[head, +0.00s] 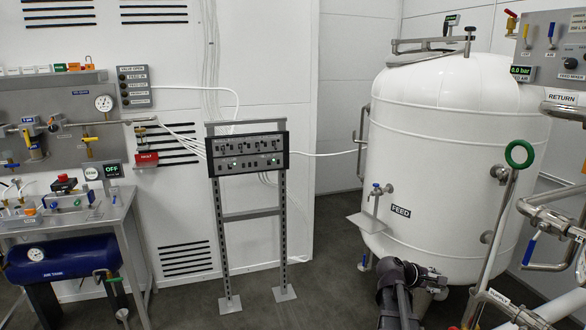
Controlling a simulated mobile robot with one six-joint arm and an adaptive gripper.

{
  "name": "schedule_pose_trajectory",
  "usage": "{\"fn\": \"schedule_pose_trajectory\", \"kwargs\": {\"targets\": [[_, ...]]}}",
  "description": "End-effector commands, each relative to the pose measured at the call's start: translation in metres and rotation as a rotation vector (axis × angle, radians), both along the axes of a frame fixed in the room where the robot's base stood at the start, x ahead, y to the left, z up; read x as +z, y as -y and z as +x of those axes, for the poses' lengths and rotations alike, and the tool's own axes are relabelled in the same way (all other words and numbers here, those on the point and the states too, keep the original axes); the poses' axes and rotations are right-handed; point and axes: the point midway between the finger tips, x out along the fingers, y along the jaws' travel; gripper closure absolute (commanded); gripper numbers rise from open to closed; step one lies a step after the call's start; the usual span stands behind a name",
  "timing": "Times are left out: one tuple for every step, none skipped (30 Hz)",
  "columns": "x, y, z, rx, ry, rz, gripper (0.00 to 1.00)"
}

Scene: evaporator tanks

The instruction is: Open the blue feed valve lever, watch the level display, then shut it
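A small valve with a blue lever (378,188) sits on the left side of the large white tank (440,150), beside a FEED label (401,211). The lever is small here, and its exact angle is hard to read. A small dark display (451,20) stands on a stalk above the tank lid; its reading is too small to make out. My gripper (434,278) is low in front of the tank, below and to the right of the feed valve and apart from it. Its fingers are too dark and small to tell open from shut.
Pipes with a green handwheel (519,154) and another blue lever (531,248) crowd the right. A control panel on a stand (247,154) and a workbench (70,215) are left. Open floor lies between stand and tank.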

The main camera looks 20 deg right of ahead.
Motion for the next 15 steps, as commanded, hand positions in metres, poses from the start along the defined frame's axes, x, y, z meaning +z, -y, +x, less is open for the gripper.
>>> {"fn": "schedule_pose_trajectory", "kwargs": {"targets": [[-0.003,-0.022,0.005,-0.004,0.046,0.046,0.42],[-0.007,-0.034,0.008,-0.010,0.075,0.076,0.42],[-0.012,-0.050,0.012,-0.021,0.112,0.118,0.42],[-0.015,-0.062,0.015,-0.028,0.138,0.149,0.42],[-0.019,-0.074,0.018,-0.037,0.163,0.180,0.42],[-0.023,-0.091,0.021,-0.049,0.196,0.224,0.42],[-0.026,-0.103,0.023,-0.058,0.218,0.256,0.42],[-0.029,-0.116,0.025,-0.068,0.238,0.288,0.42],[-0.033,-0.133,0.027,-0.082,0.266,0.331,0.42],[-0.036,-0.147,0.029,-0.094,0.283,0.365,0.42],[-0.039,-0.160,0.030,-0.106,0.301,0.398,0.42],[-0.042,-0.178,0.031,-0.122,0.322,0.442,0.42],[-0.045,-0.191,0.032,-0.136,0.335,0.475,0.42],[-0.047,-0.204,0.032,-0.149,0.348,0.509,0.42],[-0.050,-0.222,0.032,-0.169,0.362,0.553,0.42]]}}
